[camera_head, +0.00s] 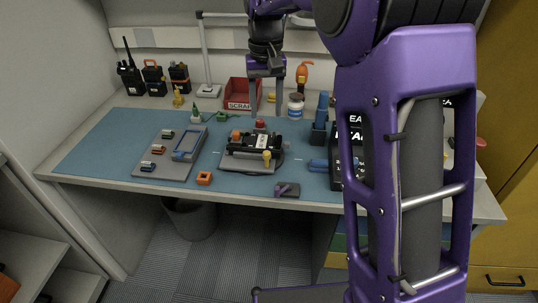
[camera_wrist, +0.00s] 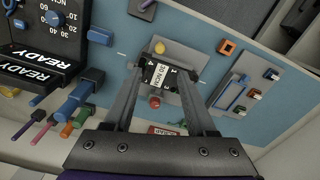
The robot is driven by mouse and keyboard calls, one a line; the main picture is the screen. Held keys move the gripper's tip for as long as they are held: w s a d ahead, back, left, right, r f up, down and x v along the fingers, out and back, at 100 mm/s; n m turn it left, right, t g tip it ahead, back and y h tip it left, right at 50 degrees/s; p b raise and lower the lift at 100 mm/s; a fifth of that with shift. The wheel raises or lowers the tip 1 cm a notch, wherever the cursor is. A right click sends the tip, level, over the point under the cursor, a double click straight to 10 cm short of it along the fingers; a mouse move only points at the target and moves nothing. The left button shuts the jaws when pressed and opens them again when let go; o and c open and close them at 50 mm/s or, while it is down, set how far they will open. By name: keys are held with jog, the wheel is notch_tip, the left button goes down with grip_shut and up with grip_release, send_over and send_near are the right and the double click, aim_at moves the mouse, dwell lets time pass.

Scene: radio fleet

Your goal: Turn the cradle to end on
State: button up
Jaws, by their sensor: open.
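The cradle (camera_head: 235,163) is a grey base on the blue mat, with a black radio (camera_head: 245,149) lying across it, roughly left to right in the head view. In the wrist view the cradle (camera_wrist: 197,57) and the radio's label (camera_wrist: 159,76) show between the fingers. My gripper (camera_head: 265,113) is open and empty, fingers pointing down, just behind and above the cradle. Whether a finger touches anything cannot be told.
A grey tray (camera_head: 150,168) with small coloured parts lies left of the cradle. An orange block (camera_head: 204,178) and a purple-handled piece (camera_head: 287,189) lie in front. A red scrap bin (camera_head: 238,92), a jar (camera_head: 296,106) and handheld radios (camera_head: 130,78) stand behind. My arm hides the right side.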

aim_at(266, 152)
notch_tip(266, 152, down, 15)
jog(key=shift+f+b, duration=0.1)
jog(key=shift+b, duration=1.15)
jog(key=shift+c, duration=0.3)
grip_shut()
